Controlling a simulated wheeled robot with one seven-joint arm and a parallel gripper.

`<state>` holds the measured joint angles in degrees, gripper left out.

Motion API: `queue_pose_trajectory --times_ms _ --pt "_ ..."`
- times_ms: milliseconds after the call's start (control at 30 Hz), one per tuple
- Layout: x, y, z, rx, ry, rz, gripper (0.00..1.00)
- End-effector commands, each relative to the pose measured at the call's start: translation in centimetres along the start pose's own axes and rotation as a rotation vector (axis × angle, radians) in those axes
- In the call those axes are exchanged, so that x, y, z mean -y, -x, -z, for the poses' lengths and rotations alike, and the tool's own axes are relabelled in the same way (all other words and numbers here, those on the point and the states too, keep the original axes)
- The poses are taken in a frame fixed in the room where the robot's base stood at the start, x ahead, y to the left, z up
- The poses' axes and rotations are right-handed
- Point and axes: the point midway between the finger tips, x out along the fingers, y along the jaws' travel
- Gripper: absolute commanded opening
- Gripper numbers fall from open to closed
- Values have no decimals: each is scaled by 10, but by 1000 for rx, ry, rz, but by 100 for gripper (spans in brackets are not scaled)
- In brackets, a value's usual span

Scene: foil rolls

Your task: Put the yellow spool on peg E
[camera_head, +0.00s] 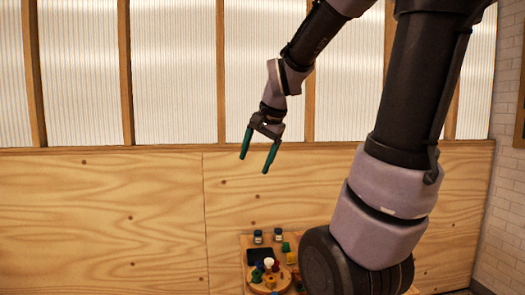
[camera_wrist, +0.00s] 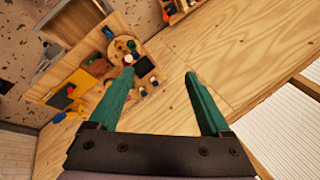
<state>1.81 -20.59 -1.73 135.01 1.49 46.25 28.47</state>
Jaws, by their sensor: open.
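My gripper (camera_head: 255,164) is open and empty, high in front of the wood-panelled wall, with its green fingers pointing down. In the wrist view its two fingers (camera_wrist: 158,74) are spread wide with nothing between them. A round wooden board (camera_head: 284,284) with several small coloured pieces stands on a bench low in the head view, well below my gripper. A small yellow piece (camera_head: 290,257) shows at the board's right; I cannot tell whether it is the yellow spool. Peg letters are too small to read, so I cannot pick out peg E.
Small jars (camera_head: 258,237) stand at the back of the bench (camera_head: 246,241), beside a dark flat pad (camera_head: 260,255). My own arm hides the bench's right side. The air around my gripper is free.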

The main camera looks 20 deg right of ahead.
Motion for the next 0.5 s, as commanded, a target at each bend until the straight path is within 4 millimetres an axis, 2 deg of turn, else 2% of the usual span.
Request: queue_pose_trajectory --times_ms 33,200,333,500 --pt "-5 20 -14 -16 90 32 82" --pt "-25 58 -51 -58 371 91 82" --pt "-36 72 -68 -82 501 113 82" --pt "-42 77 -75 -91 559 120 82"
